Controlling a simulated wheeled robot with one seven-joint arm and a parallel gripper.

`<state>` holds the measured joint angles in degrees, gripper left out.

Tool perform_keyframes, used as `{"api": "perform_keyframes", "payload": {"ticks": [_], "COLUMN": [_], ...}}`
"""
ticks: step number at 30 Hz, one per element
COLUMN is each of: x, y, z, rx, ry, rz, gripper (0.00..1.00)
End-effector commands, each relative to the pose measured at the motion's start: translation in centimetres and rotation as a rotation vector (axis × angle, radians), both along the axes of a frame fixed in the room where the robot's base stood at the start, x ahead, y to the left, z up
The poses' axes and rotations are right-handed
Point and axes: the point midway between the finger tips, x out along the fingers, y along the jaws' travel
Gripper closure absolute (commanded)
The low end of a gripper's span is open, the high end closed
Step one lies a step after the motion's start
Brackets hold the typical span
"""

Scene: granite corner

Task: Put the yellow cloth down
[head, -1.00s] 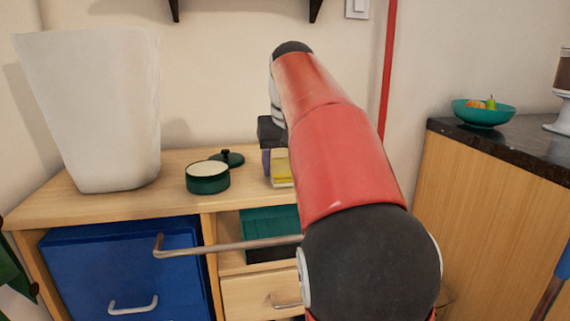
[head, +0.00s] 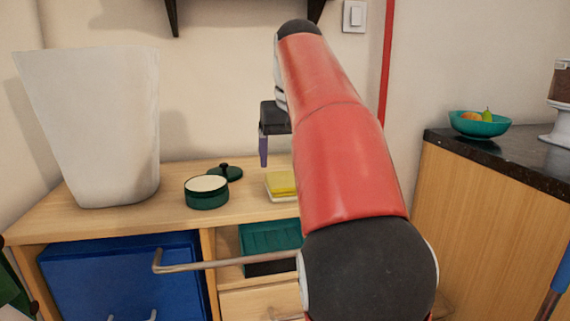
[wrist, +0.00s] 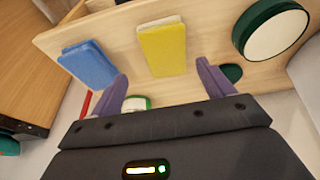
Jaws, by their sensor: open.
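The yellow cloth (head: 281,183) lies flat on the wooden cabinet top, with a pale layer showing at its lower edge. In the wrist view the yellow cloth (wrist: 162,48) lies beyond the fingertips, with a blue cloth (wrist: 88,65) to its left. My gripper (wrist: 164,80) is open, its two purple fingers spread and nothing between them. In the head view my gripper (head: 264,150) is raised above the cabinet top, apart from the cloth; my red arm hides one finger and the blue cloth.
A green pot (head: 207,194) and its lid (head: 226,172) stand left of the yellow cloth. A tall white bin (head: 100,130) stands farther left. A fruit bowl (head: 480,125) sits on the right counter (head: 510,150).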

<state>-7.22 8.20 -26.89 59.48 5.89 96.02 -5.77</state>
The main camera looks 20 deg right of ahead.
Motion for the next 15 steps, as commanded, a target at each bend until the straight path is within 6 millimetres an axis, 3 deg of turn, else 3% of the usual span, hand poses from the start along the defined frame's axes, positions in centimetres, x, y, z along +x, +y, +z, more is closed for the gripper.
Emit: {"api": "perform_keyframes", "payload": {"ticks": [8, 15], "x": [-0.5, -3.6], "y": [0.0, 0.6], "z": [1.1, -1.3], "rx": [0.003, 0.056], "ry": [-0.001, -0.035], "rz": [0.0, 0.02], "gripper": [0.2, 0.2]}}
